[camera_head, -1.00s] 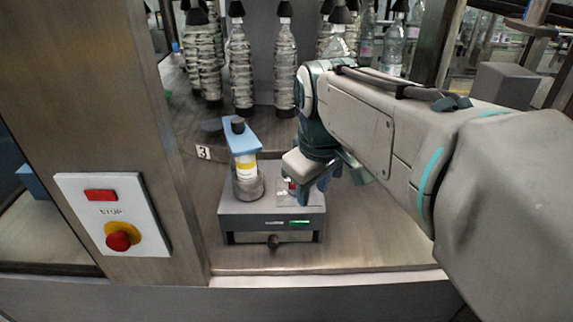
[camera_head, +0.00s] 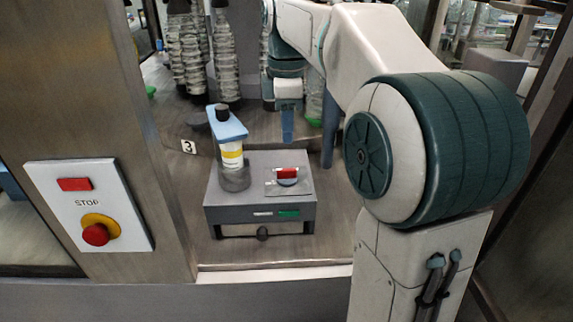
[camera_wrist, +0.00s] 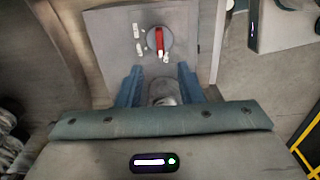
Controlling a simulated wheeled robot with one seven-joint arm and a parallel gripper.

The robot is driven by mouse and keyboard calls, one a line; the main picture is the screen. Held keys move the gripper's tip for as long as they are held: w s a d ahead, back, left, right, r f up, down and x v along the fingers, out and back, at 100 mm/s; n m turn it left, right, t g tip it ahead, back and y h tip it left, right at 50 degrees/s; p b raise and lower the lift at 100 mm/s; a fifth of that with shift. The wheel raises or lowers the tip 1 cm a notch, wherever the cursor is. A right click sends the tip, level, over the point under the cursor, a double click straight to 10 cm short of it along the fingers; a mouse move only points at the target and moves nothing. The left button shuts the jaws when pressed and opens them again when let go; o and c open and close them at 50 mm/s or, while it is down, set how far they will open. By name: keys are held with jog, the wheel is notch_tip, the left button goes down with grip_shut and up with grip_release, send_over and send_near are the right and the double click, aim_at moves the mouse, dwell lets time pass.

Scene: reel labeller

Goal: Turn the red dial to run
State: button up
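The red dial (camera_head: 287,173) sits on a light square plate on top of the grey labeller box (camera_head: 225,214), at its right. In the wrist view the dial (camera_wrist: 159,40) is a red bar on a round grey base. The bar lies nearly upright in that picture, with small white labels around it, too small to read. My gripper (camera_head: 308,130) is beyond the dial in the head view, apart from it. In the wrist view its two blue fingers (camera_wrist: 159,84) are spread with nothing between them, and the dial shows beyond their tips.
A yellow-and-white reel (camera_head: 232,155) under a blue arm (camera_head: 229,127) stands on the box's left. A white panel (camera_head: 132,190) with a red stop button (camera_head: 96,234) is on the left post. Bottles (camera_head: 225,60) stand behind. A green indicator (camera_head: 289,213) shows on the box front.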

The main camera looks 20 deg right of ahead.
aim_at(287, 169)
notch_tip(287, 169, down, 10)
dwell(0.4)
grip_shut()
